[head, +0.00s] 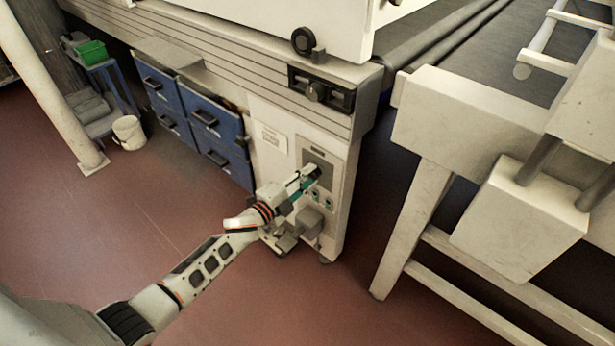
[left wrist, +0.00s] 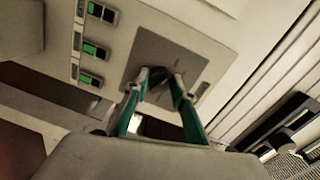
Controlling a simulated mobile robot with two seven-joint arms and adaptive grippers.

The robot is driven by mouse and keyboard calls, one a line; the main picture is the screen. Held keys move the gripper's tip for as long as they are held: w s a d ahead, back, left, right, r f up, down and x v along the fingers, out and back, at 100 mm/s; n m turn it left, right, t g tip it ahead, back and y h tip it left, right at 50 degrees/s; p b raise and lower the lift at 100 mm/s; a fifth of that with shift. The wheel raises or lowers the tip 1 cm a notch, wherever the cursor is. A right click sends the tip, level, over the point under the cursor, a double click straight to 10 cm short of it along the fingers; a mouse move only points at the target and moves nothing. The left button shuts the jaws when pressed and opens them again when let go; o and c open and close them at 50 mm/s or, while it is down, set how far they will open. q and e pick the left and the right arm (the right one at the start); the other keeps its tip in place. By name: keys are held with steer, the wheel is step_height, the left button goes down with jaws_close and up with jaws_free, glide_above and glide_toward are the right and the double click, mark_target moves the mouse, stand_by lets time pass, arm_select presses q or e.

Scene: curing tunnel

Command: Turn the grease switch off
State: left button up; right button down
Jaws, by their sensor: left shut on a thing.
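My left gripper (head: 312,172) reaches a dark grey plate (head: 325,158) on the white panel at the end of the machine. In the left wrist view the teal fingers of the gripper (left wrist: 162,78) close in on the middle of the grey plate (left wrist: 150,42). They are shut on the knob of the switch on that plate, which is mostly hidden between the fingertips. I cannot read a label that names it the grease switch, nor tell its setting. Three small switches with green faces (left wrist: 90,48) sit beside the plate. My right gripper is not in view.
Blue drawers (head: 205,120) stand left of the panel. A white-legged frame (head: 415,215) stands close on the right, beside a dark conveyor (head: 430,40). A white bucket (head: 129,132) is at the far left. The red floor in front is clear.

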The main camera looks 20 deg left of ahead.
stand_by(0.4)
arm_select(q)
steer(key=o, duration=1.1)
steer(key=v, duration=1.2)
steer(key=shift+r, duration=0.1)
